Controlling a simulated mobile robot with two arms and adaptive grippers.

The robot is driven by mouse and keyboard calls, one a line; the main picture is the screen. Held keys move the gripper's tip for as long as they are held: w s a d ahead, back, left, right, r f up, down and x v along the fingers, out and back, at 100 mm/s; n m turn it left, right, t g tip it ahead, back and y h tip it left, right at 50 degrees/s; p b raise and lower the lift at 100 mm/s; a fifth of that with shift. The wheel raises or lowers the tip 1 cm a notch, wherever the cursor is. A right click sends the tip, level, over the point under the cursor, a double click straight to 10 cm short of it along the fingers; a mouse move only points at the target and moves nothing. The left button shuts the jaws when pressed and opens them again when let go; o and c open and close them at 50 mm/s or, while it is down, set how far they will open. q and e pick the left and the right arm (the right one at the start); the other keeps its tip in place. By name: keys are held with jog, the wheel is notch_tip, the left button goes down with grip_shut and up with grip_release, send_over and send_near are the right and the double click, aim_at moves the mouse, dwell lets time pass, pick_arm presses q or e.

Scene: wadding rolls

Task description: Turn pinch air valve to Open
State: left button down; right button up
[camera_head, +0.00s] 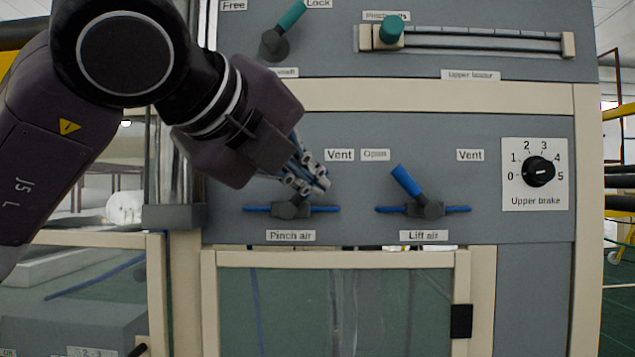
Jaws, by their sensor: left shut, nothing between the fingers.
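The pinch air valve (291,209) sits on the grey panel above its "Pinch air" label (291,236), with blue pipe stubs to both sides. My left gripper (319,184) is in front of and just above it, fingers shut with nothing between them, pointing down to the right. The gripper hides the valve's handle, so I cannot tell its angle or whether the fingers touch it. The "Vent" label (339,155) shows up and to the right of the valve. No "Open" label for this valve is visible; the gripper covers the area to its upper left. My right gripper is not in view.
To the right, the lift air valve (425,209) has its blue handle (406,180) tilted up left toward an "Open" label (375,155). Further right is the upper brake knob (538,172). Above are a green-tipped lever (283,33) and a slider (391,30). A beige-framed window (335,259) lies below.

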pick_arm(q)
jog(key=w+d+p, duration=0.1)
jog(key=w+p, duration=0.6)
jog(key=w, duration=0.2)
jog(key=shift+w+f, duration=0.25)
jog(key=shift+f, duration=0.2)
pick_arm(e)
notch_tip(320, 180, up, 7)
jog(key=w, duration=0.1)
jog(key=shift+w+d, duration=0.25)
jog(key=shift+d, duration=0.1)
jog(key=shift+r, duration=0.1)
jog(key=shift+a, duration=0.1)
